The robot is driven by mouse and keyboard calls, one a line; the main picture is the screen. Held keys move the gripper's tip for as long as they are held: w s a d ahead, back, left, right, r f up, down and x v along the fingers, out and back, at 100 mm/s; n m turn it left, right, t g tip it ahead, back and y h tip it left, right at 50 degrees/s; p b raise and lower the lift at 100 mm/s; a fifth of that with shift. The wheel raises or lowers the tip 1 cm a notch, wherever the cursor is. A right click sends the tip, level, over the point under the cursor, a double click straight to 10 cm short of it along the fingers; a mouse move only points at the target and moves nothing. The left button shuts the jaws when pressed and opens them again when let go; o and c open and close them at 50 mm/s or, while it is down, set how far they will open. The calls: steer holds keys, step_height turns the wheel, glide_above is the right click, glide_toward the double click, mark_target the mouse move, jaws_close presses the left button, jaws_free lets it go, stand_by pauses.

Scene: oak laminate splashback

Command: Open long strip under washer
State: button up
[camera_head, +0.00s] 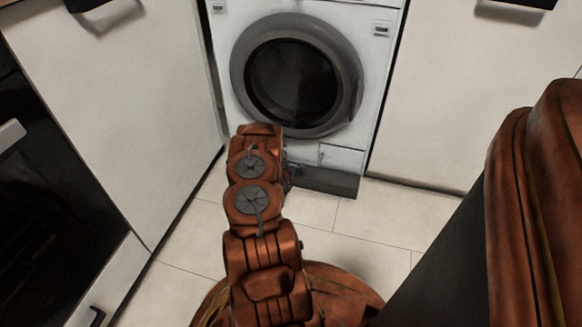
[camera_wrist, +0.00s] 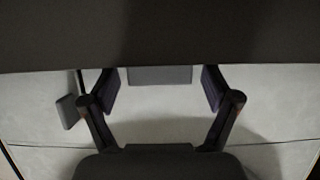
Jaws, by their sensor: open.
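The washer (camera_head: 355,85) is white with a round grey door and stands between white cabinets. A long dark grey strip (camera_head: 328,182) runs along its bottom at the floor, and my arm hides its left part. In the head view my gripper is mostly hidden behind my arm, low in front of the washer. In the wrist view my gripper (camera_wrist: 158,92) has its two fingers spread apart, with nothing seen held between them. A grey rectangular piece (camera_wrist: 160,75) shows between and beyond the fingers, below a wide dark band; I cannot tell what either is.
White cabinet fronts stand left (camera_head: 125,100) and right (camera_head: 455,100) of the washer. A dark oven-like front (camera_head: 45,220) is at the far left, with a drawer (camera_head: 110,285) beside it. Pale floor tiles (camera_head: 375,225) are clear in front of the washer.

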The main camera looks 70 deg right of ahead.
jaws_close()
stand_by(0.8)
steer(key=shift+a+r+p, duration=0.1)
steer(key=shift+r+p, duration=0.05)
steer(key=shift+p, duration=0.3)
